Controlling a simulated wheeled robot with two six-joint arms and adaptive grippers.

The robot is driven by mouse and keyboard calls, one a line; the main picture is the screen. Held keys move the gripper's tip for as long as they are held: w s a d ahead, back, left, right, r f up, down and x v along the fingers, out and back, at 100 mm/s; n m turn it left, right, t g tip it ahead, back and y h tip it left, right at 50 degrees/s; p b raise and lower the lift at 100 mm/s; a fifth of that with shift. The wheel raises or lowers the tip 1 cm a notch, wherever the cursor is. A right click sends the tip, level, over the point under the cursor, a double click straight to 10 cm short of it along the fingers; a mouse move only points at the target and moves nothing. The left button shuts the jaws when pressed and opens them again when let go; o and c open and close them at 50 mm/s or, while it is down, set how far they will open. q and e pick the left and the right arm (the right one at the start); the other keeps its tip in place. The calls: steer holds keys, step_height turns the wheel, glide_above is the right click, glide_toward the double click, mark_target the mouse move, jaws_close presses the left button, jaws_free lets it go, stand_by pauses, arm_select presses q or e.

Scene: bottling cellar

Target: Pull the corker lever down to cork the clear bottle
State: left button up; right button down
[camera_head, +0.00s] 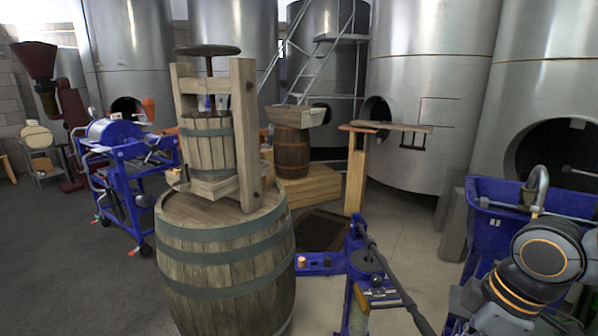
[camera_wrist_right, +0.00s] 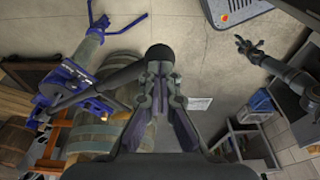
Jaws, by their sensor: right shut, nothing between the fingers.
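The blue corker (camera_head: 372,268) stands on the floor right of the big barrel, and its dark lever (camera_head: 398,291) slopes down right towards the bottom edge. A pale greenish cylinder (camera_wrist_right: 88,48) within the blue corker frame in the right wrist view looks like the clear bottle; its details are unclear. My right gripper (camera_wrist_right: 162,88) is shut and empty. Its fingertips are close to the rounded dark lever end (camera_wrist_right: 160,52); I cannot tell whether they touch. My left gripper (camera_wrist_right: 246,46) shows at the right of that view, fingers spread and empty, away from the corker.
A barrel (camera_head: 225,265) carrying a wooden press (camera_head: 208,140) stands left of the corker. A blue bin (camera_head: 500,190) is at the right, behind my right arm. A blue wheeled machine (camera_head: 120,155) stands far left. Steel tanks (camera_head: 430,80) line the back.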

steer(key=shift+s+f+b, duration=0.1)
steer(key=shift+f+b, duration=0.3)
steer(key=shift+f, duration=0.15)
steer(key=shift+s+f+b, duration=0.1)
steer(key=shift+f+b, duration=0.3)
steer(key=shift+f, duration=0.95)
steer(key=shift+f, duration=0.2)
steer(key=shift+r, duration=0.1)
